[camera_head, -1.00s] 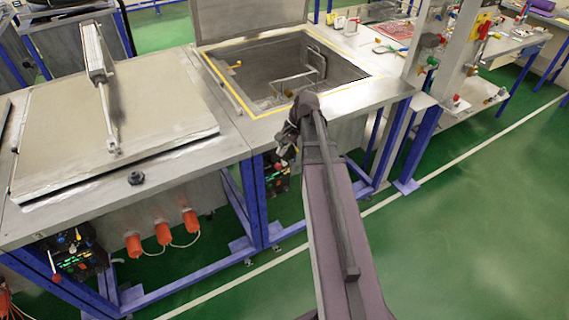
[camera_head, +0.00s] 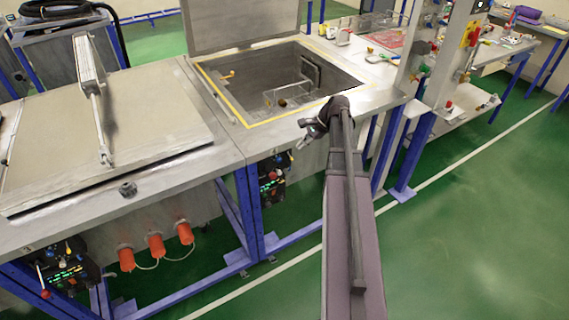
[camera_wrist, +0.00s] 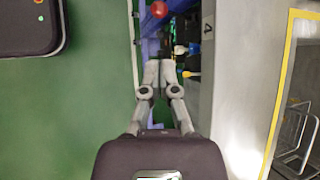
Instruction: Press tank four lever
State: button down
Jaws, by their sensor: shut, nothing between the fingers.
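The tank with the open lid (camera_head: 295,118) stands at the back middle in the head view. A dark control box (camera_head: 271,177) with a red knob and small lights sits under its front edge. In the wrist view, a red ball knob (camera_wrist: 159,9) shows at the top, just beyond the fingertips, and a "4" label (camera_wrist: 207,27) is on the panel beside it. I take the knob to be the tank four lever's; its shaft is unclear. My gripper (camera_wrist: 158,66) is shut and empty. In the head view it (camera_head: 303,138) is right of and above the box, apart from it.
A closed tank lid (camera_head: 150,120) with a cylinder is at the left. Another control box (camera_head: 68,270) with a red knob is below it. Orange plugs (camera_head: 156,245) hang between. Blue frame legs (camera_head: 248,215) flank the boxes. Green floor is clear at the right.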

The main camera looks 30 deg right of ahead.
jog(key=shift+f, duration=0.15)
jog(key=b, duration=0.9)
send_near(268, 173)
jog(key=s+a+f, duration=0.1)
jog(key=s+f, duration=0.1)
jog(key=shift+w+a+f+b, duration=0.15)
jog(key=shift+a+f+b, duration=0.6)
jog(key=shift+a+b, duration=0.3)
jog(key=shift+d, duration=0.1)
jog(key=shift+f, duration=0.1)
